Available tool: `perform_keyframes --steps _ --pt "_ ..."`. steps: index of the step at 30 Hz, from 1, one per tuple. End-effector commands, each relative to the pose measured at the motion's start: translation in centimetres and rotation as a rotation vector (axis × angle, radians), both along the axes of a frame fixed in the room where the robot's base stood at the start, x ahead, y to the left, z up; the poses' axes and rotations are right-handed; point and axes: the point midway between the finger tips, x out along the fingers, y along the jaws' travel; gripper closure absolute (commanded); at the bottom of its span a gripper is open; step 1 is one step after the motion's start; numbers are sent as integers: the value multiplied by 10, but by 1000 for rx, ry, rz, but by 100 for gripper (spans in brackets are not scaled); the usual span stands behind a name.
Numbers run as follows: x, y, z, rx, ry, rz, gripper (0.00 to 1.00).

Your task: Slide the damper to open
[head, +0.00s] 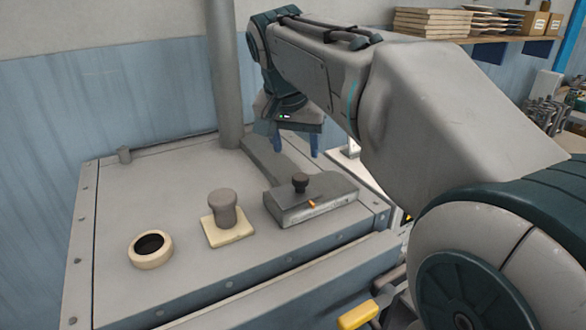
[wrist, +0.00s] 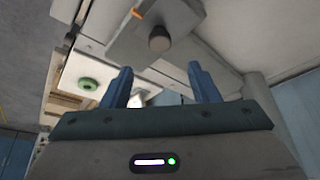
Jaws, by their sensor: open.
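The damper looks to be the flat grey slide (head: 325,195) at the right front of the dryer top (head: 165,185), with a dark round knob (head: 300,181) standing on it and a small orange mark on its front edge. A flat grey strip runs from it toward the back. My gripper (head: 295,148) is open and empty, with blue fingers pointing down, behind and above the knob and apart from it. In the wrist view, the knob (wrist: 159,39) appears beyond the gap between the open fingers (wrist: 160,72). Nothing is between the fingers.
A grey-brown knob (head: 222,208) on a cream square plate and a cream ring around a dark hole (head: 151,262) stand left of the slide. A vertical pipe (head: 222,75) rises at the back. A yellow handle (head: 357,315) is at the front. Shelves stand at right.

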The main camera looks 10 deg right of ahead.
Motion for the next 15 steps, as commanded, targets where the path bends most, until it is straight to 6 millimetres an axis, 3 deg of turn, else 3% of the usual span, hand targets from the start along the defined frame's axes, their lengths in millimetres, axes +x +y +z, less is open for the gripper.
perform_keyframes --steps 6,15 --pt "15 -10 -45 -1 6 -2 45" --pt "29 -18 -83 0 1 0 45"
